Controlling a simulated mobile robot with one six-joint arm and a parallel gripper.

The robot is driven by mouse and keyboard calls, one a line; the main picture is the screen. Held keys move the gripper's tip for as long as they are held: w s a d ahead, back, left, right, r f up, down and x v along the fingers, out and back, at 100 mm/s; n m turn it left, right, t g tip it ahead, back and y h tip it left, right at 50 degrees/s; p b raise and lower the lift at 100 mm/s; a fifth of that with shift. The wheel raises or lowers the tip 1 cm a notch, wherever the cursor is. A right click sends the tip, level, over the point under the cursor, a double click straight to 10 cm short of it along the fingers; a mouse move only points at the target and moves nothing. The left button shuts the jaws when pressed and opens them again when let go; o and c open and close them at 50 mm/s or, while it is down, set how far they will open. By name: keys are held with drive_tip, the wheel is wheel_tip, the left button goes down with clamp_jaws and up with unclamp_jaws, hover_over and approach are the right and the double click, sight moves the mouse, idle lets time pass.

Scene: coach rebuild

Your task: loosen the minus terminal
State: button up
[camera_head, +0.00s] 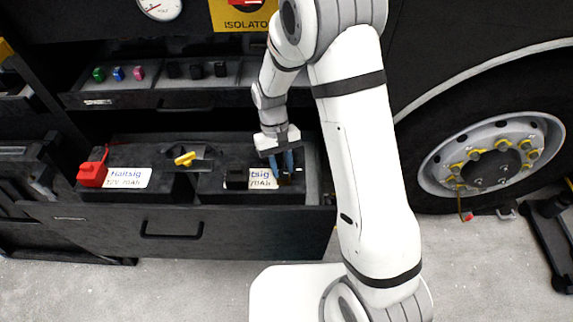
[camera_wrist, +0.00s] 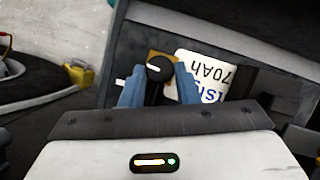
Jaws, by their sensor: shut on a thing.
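The minus terminal (camera_wrist: 158,68) shows in the wrist view as a round black knob with a white bar on its top, over a tan patch. My gripper (camera_wrist: 160,88) has its two blue fingers on either side of the knob, shut on it. In the head view my gripper (camera_head: 282,165) reaches down to the right end of the right-hand battery (camera_head: 215,188), which has a white label (camera_head: 263,179). The knob is mostly hidden behind the fingers there. The label also shows in the wrist view (camera_wrist: 206,72).
The batteries sit in a dark pulled-out drawer (camera_head: 170,225). A red terminal cover (camera_head: 92,174) is at the left, a yellow handle (camera_head: 185,159) in the middle, a black block (camera_head: 237,178) left of the label. A shelf (camera_head: 150,98) with small coloured items is above. A wheel (camera_head: 490,155) stands right.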

idle(2.2)
drive_tip(key=o, duration=1)
drive_tip(key=shift+v, duration=3.9)
drive_tip(key=shift+a, duration=0.1)
